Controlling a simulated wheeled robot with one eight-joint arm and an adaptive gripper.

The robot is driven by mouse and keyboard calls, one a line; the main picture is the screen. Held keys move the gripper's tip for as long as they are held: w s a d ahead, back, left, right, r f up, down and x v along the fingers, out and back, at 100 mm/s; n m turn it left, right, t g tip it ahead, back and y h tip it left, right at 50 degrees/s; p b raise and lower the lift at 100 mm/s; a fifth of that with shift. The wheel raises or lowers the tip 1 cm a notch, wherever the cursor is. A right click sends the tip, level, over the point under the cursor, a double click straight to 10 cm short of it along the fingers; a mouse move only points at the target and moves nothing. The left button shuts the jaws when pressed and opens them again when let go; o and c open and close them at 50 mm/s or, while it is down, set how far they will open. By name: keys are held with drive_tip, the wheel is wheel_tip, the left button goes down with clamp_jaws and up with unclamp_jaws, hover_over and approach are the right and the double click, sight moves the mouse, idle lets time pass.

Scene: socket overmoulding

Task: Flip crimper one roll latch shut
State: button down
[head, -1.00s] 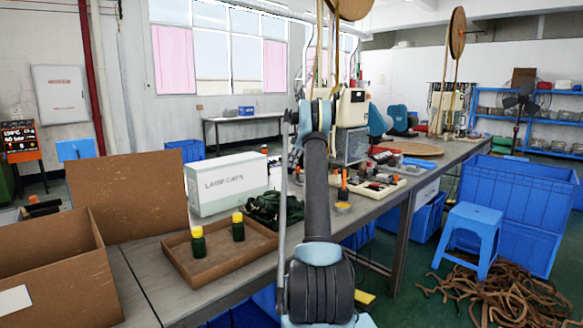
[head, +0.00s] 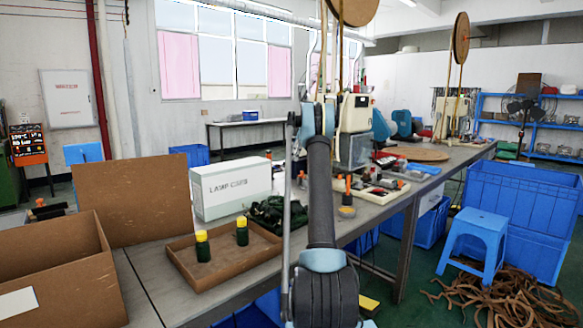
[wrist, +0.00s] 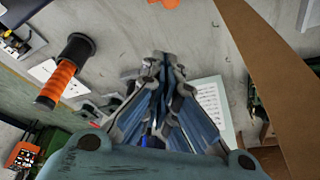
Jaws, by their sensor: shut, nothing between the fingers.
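A cream crimping machine (head: 356,112) stands on the long bench behind my arm, with a brown reel above it. A second cream machine (head: 452,112) with its own reel stands farther along the bench. I cannot tell which one is crimper one, and no roll latch can be made out. My gripper (wrist: 160,62) is shut and empty in the wrist view, its fingertips together. In that view an orange ribbed handle with a black end (wrist: 62,82) is to the left of the fingers, apart from them. In the head view my gripper cannot be made out.
A lamp caps box (head: 232,187) and a shallow tray (head: 222,272) with two yellow-capped bottles are on the near bench, beside an open carton (head: 60,265). A blue stool (head: 480,240), blue crates (head: 515,205) and a brown strip pile (head: 495,300) take up floor at right.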

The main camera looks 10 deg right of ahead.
drive_tip(key=shift+v, duration=1.25)
drive_tip(key=shift+w, duration=0.2)
drive_tip(key=shift+a, duration=0.1)
drive_tip(key=s+a+r+m+h, duration=0.1)
drive_tip(key=s+a+r+m, duration=0.2)
drive_tip(key=s, duration=0.5)
drive_tip(key=s+a+r+m, duration=0.2)
drive_tip(key=s+a+r, duration=0.25)
drive_tip(key=s, duration=0.45)
drive_tip(key=s+a+f+m+h, duration=0.1)
drive_tip(key=s+a+m, duration=0.1)
drive_tip(key=s, duration=0.7)
drive_tip(key=s+a+m, duration=0.2)
drive_tip(key=s, duration=0.8)
drive_tip(key=s+a+f+m, duration=0.1)
drive_tip(key=s+f, duration=0.2)
drive_tip(key=s, duration=0.3)
drive_tip(key=s+f+m+t+h, duration=0.1)
drive_tip(key=s+f, duration=0.2)
drive_tip(key=s, duration=0.3)
drive_tip(key=s+a+f+m, duration=0.1)
drive_tip(key=s+f, duration=0.3)
drive_tip(key=s, duration=0.3)
drive_tip(key=s+f+m, duration=0.4)
drive_tip(key=s+f, duration=1.1)
drive_tip(key=f, duration=0.1)
drive_tip(key=shift+s+f+m+t+h, duration=0.3)
drive_tip(key=shift+s+f+t+h, duration=0.05)
drive_tip(key=shift+t+h, duration=0.05)
